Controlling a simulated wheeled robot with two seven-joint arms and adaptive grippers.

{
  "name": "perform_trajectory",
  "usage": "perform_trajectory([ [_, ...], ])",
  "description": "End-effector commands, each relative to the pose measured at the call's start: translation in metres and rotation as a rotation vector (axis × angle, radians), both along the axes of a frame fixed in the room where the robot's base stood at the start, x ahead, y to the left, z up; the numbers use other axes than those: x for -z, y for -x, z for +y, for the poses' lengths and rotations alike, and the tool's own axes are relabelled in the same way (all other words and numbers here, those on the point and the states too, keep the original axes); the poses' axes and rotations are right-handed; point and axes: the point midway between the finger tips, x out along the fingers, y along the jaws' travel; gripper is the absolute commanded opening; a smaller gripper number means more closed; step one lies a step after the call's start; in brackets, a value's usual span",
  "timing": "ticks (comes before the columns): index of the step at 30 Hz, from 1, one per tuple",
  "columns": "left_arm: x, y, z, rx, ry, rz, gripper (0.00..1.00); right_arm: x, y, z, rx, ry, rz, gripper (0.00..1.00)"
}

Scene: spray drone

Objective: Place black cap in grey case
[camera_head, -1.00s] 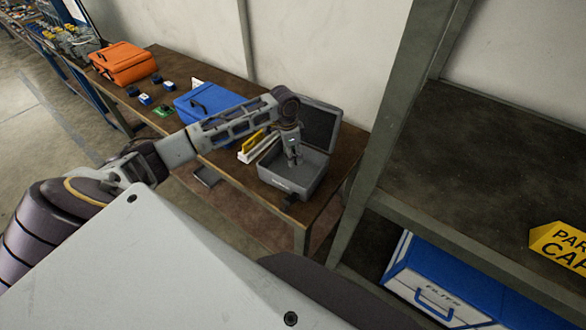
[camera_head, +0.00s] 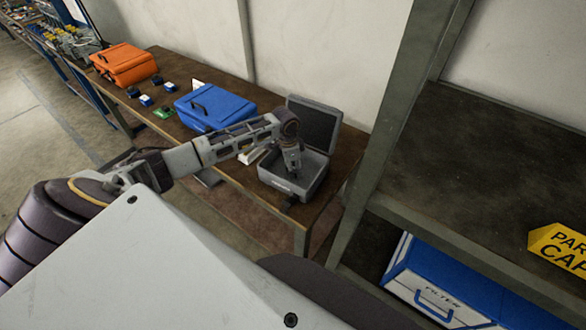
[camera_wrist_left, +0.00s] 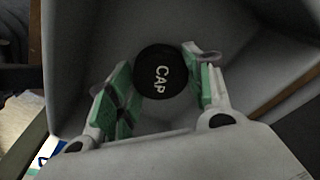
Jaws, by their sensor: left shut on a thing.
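The grey case (camera_head: 318,189) stands open on the brown table, its lid (camera_head: 312,124) tilted back. My left gripper (camera_head: 294,173) reaches down into the case, with its fingers low inside. In the left wrist view, the round black cap (camera_wrist_left: 160,72) with white "CAP" lettering sits between the green-padded fingers of my left gripper (camera_wrist_left: 163,85), which are shut on it. The grey inside of the case (camera_wrist_left: 95,30) surrounds it. I cannot tell whether the cap touches the case floor. In the head view the cap is hidden. My right gripper is not in view.
A blue case (camera_head: 222,106) stands left of the grey case, with an orange case (camera_head: 125,65) farther back and small parts (camera_head: 163,112) between. A shelf post (camera_head: 375,140) and a shelf (camera_head: 490,165) rise on the right.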

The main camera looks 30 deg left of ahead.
Motion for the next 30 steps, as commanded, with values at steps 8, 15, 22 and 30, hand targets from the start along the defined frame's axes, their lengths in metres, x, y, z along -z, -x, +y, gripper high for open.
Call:
perform_trajectory([
  [8,0.014,0.0,0.0,0.0,-0.001,-0.001,0.34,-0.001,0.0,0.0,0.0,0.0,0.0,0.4],
  [15,0.014,0.0,0.0,0.0,-0.001,-0.001,0.34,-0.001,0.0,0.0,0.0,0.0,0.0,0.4],
  [22,0.016,0.0,0.0,0.0,-0.001,-0.001,0.67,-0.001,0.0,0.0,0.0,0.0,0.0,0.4],
  [30,0.016,0.0,0.0,0.0,-0.001,-0.001,0.73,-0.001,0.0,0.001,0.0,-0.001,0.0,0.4],
])
